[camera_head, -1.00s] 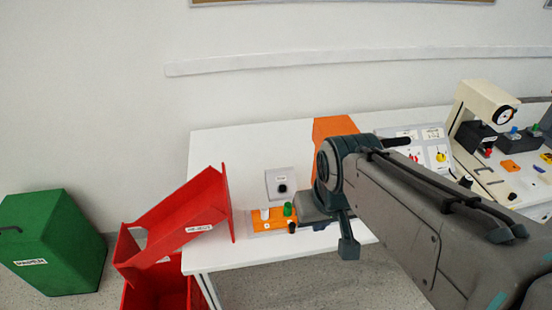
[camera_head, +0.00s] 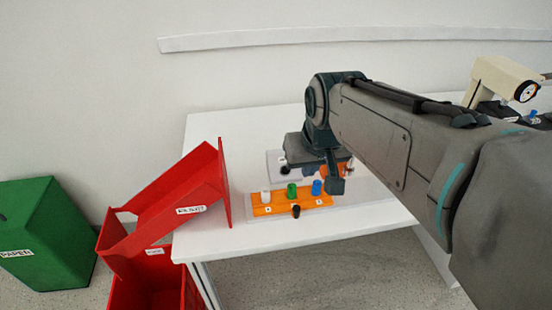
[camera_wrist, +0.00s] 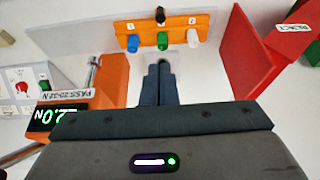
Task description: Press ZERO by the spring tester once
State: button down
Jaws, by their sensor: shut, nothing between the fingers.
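My gripper (camera_wrist: 159,72) is shut and empty, with its two fingers together in the middle of the wrist view. The spring tester is an orange box (camera_wrist: 113,80) with a green lit display reading about 2.0 N and a PASS 25-32 N label; in the wrist view it stands left of my fingers. In the head view only a bit of its orange (camera_head: 331,172) shows behind my wrist. A pale grey plate (camera_head: 276,159) with a dark knob stands on the table beside my gripper, partly covered by it. I cannot read any ZERO marking, and cannot tell whether the fingers touch anything.
An orange board (camera_head: 262,209) with white, green, blue and black pegs lies at the table's front. A red REJECT chute (camera_head: 185,195) stands at the table's left edge, with a green PAPER bin (camera_head: 45,235) farther left. The white table (camera_head: 215,135) is clear at the back left.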

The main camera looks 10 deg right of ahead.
aim_at(285, 171)
jog(key=w+f+t+b, duration=0.2)
jog(key=w+f+b, duration=0.4)
jog(key=w+b, duration=0.5)
jog(key=shift+f+b, duration=0.15)
jog(key=shift+b, duration=0.45)
jog(key=shift+w+f, duration=0.1)
jog(key=b+x, duration=0.3)
jog(key=x, duration=1)
jog(key=shift+w+f, duration=0.2)
jog(key=shift+w, duration=0.2)
